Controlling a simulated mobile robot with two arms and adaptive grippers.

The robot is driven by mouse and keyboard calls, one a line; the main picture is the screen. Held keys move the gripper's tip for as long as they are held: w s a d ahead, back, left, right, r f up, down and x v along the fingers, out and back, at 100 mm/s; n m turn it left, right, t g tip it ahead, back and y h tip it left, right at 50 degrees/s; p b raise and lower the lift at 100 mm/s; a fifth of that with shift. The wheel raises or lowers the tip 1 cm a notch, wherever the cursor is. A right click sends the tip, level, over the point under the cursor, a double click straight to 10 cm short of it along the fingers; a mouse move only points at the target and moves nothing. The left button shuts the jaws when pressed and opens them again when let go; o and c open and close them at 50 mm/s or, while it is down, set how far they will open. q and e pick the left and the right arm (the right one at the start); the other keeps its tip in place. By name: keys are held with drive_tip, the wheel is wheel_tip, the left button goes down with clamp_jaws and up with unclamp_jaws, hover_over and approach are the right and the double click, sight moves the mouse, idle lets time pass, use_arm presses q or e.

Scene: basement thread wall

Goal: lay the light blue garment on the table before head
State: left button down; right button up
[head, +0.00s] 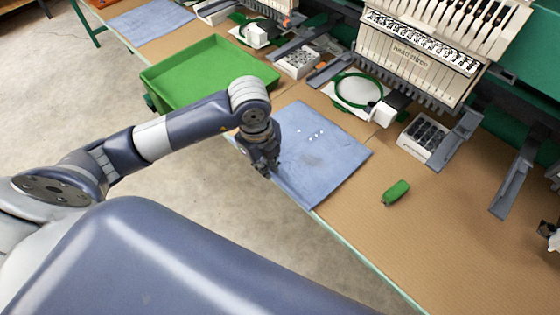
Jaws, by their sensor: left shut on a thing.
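The light blue garment (325,156) lies flat and folded on the brown table (455,230), in front of an embroidery head (425,50). Its near corner reaches the table's front edge. My left gripper (264,168) is at the garment's left front edge, pointing down and shut on it. The fingertips are small and dark, and the part of the cloth between them is hidden. A second light blue garment (150,20) lies farther back on the table. At the right edge a dark piece (550,236) shows, possibly part of my right gripper; its jaws cannot be made out.
A green tray (205,72) stands left of the garment, behind my left arm. A green-handled object (396,192) lies to its right. A hoop (358,90), a box of dark spools (425,136) and grey brackets (513,178) line the back. The front right table is clear.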

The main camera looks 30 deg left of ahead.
sight(281, 166)
use_arm(q)
drive_tip(key=w+d, duration=0.2)
drive_tip(key=w, duration=0.1)
drive_tip(key=shift+d+f+p, duration=0.15)
drive_tip(key=shift+f+p, duration=0.05)
drive_tip(key=shift+p, duration=0.1)
wheel_tip(281, 166, down, 3)
drive_tip(key=shift+r+p, duration=0.15)
drive_tip(key=shift+p, duration=0.4)
drive_tip(key=shift+f, duration=0.45)
drive_tip(key=c, duration=1.7)
unclamp_jaws()
drive_tip(key=shift+o, duration=0.2)
drive_tip(key=shift+r, duration=0.1)
wheel_tip(281, 166, up, 12)
drive_tip(key=s+b, duration=0.1)
drive_tip(key=b, duration=0.1)
drive_tip(key=shift+s+a, duration=0.15)
drive_tip(key=shift+a, duration=0.1)
